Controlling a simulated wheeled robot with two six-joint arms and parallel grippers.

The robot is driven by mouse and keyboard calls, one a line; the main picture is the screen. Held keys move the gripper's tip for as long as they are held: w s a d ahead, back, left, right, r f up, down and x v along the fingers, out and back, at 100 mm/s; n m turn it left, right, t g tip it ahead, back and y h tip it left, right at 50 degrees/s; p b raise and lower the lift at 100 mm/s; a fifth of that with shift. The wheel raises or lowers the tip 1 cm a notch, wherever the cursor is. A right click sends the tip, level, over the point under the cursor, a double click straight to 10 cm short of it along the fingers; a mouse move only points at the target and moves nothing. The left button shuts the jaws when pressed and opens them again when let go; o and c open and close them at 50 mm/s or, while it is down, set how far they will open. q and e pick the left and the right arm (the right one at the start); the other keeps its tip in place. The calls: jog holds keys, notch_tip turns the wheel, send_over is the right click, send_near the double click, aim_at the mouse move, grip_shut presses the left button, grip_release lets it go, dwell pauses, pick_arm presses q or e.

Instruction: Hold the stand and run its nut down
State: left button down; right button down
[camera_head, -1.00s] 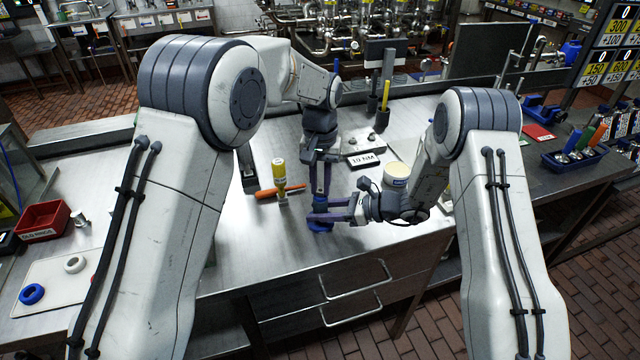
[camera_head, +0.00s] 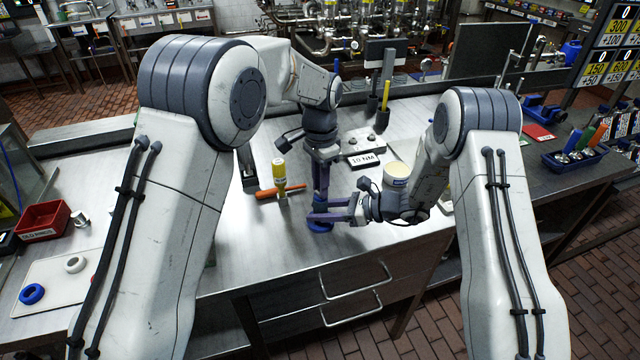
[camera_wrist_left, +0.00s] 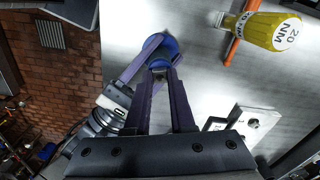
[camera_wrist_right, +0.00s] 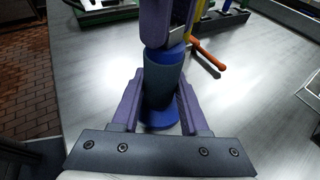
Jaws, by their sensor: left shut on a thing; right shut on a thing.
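The stand is a dark grey-blue upright cylinder (camera_wrist_right: 163,82) on a blue round base (camera_wrist_right: 160,114); the base also shows in the head view (camera_head: 320,228). My right gripper (camera_wrist_right: 158,84) is shut on the cylinder from the side, low above the table. The blue nut (camera_wrist_right: 175,51) sits at the top of the stand, and a round blue part shows in the left wrist view (camera_wrist_left: 162,46). My left gripper (camera_head: 320,194) points straight down from above, shut on the nut. Its fingers hide much of the nut, so its height on the thread cannot be told.
A yellow torque driver (camera_head: 280,176) stands left of the stand, beside an orange-handled tool (camera_head: 266,193). The table's front edge is close to the stand.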

pick_arm(q)
jog(key=shift+m, duration=0.4)
jog(key=c, duration=0.8)
grip_release()
jog(key=shift+o, duration=0.2)
notch_tip(320, 180, up, 12)
pick_arm(e)
jog(key=shift+c, duration=1.7)
grip_release()
